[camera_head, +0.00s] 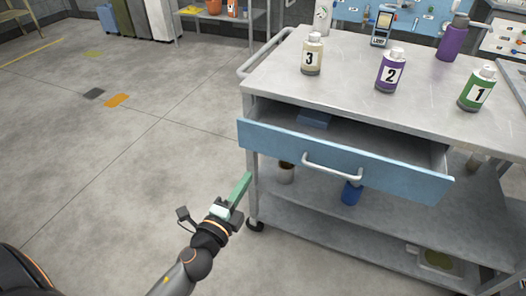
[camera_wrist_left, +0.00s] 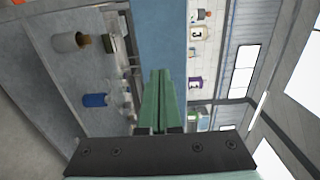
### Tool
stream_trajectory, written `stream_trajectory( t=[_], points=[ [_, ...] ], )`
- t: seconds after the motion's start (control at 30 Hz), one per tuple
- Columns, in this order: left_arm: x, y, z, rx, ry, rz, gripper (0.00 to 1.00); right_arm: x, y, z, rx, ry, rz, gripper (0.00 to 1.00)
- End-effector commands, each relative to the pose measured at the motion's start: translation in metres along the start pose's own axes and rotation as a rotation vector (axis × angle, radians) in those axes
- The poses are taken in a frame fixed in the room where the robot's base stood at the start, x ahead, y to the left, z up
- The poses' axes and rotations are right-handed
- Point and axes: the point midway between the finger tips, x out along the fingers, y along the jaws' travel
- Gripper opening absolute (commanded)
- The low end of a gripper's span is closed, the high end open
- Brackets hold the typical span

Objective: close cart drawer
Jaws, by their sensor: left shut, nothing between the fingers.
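The cart drawer (camera_head: 340,162) has a blue front and a pale bar handle (camera_head: 332,172). It stands pulled out from the grey cart (camera_head: 425,85), and a blue item (camera_head: 313,118) lies inside. My left gripper (camera_head: 240,188) has green fingers, shut and empty. In the head view it appears just below the drawer's left end. In the left wrist view its fingers (camera_wrist_left: 158,100) point toward the blue drawer front (camera_wrist_left: 158,40); I cannot tell whether they touch it. My right gripper is out of view.
Bottles numbered 3 (camera_head: 312,55), 2 (camera_head: 391,72) and 1 (camera_head: 477,90) stand on the cart top, with a purple bottle (camera_head: 453,40) behind. A blue can (camera_head: 351,193) sits on the shelf below the drawer. The floor (camera_head: 110,190) left of the cart is open.

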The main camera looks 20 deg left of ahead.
Motion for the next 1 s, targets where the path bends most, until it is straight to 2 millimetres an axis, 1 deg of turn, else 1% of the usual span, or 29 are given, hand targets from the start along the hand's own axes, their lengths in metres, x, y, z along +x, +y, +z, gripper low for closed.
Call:
stream_trajectory(
  t=[0.03, 0.4, 0.6, 0.8, 1.0],
  points=[
    [0.010, -0.003, 0.000, 0.001, 0.000, -0.003, 0.00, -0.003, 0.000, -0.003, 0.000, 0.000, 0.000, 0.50],
    [0.073, -0.002, 0.000, -0.001, -0.001, -0.001, 0.00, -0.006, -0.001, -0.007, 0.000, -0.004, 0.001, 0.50],
    [0.100, 0.000, 0.001, -0.001, -0.001, 0.000, 0.00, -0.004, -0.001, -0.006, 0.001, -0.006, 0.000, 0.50],
    [0.113, 0.001, 0.001, -0.002, -0.001, 0.001, 0.00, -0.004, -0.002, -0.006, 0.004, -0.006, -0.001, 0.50],
    [0.115, 0.001, 0.000, -0.002, -0.001, 0.001, 0.00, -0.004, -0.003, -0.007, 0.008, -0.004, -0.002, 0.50]
  ],
)
